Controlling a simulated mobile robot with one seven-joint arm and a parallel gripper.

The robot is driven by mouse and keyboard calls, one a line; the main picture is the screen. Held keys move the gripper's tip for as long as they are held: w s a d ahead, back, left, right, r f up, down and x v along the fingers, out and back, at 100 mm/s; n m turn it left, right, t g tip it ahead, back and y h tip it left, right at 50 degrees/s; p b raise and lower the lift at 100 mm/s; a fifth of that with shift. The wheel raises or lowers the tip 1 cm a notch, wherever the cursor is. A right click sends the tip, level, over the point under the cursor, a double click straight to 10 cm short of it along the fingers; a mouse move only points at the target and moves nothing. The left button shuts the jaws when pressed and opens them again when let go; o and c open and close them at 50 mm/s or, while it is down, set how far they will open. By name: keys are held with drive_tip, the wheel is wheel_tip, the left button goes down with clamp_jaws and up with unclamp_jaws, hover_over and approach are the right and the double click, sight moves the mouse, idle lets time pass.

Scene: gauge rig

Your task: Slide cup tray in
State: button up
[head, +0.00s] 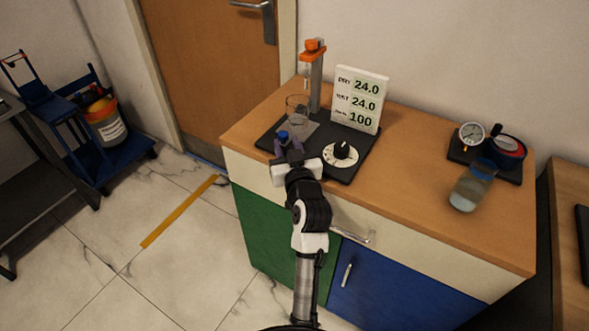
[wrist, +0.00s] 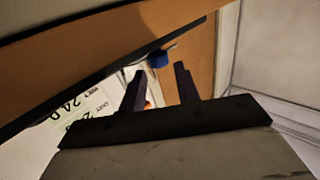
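The gauge rig's black base (head: 350,168) lies on the left part of the wooden counter. A clear cup (head: 297,106) stands on the grey cup tray (head: 306,126), near the orange-topped post (head: 314,75). A blue knob (head: 283,136) shows at the tray's front left. My gripper (head: 289,151) is at the base's front left edge, close to the knob and partly hiding it. In the wrist view my gripper (wrist: 160,85) has its two dark fingers apart with nothing held. The blue knob (wrist: 158,60) shows beyond the fingertips, between them; contact is not visible.
A display board (head: 359,99) and a white dial with a black knob (head: 340,154) stand on the base, right of my gripper. A jar (head: 471,186) and a gauge (head: 471,134) sit on the right. The counter's middle is clear.

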drive_tip(key=b+v, duration=0.2)
drive_tip(key=v, duration=0.6)
drive_tip(key=shift+s, duration=0.4)
drive_tip(key=shift+o, duration=0.5)
